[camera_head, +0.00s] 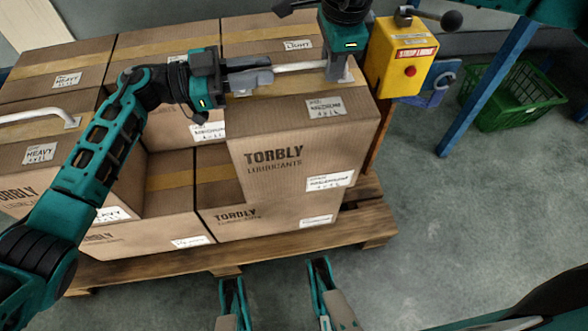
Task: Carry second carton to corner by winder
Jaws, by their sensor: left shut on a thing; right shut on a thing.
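A brown TORBLY LUBRICANTS carton (285,160) is at the right front of the stack, above a lower carton (235,220). A white bar handle (300,67) runs across its top. My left gripper (250,77) is shut at the left end of this handle. My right gripper (338,65) is shut at its right end, close to the carton's far right corner. The fingers hide the handle's ends. I cannot tell whether the carton rests on the lower carton or is slightly lifted. A yellow unit with a red button (400,58), perhaps the winder, stands just right of it.
Several other cartons, such as a HEAVY one (60,65), fill the stack behind and to the left. A second white handle (35,115) is at the left. A wooden pallet (240,262) lies below. A blue post (490,85) and green crate (510,100) stand right. Floor at right front is clear.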

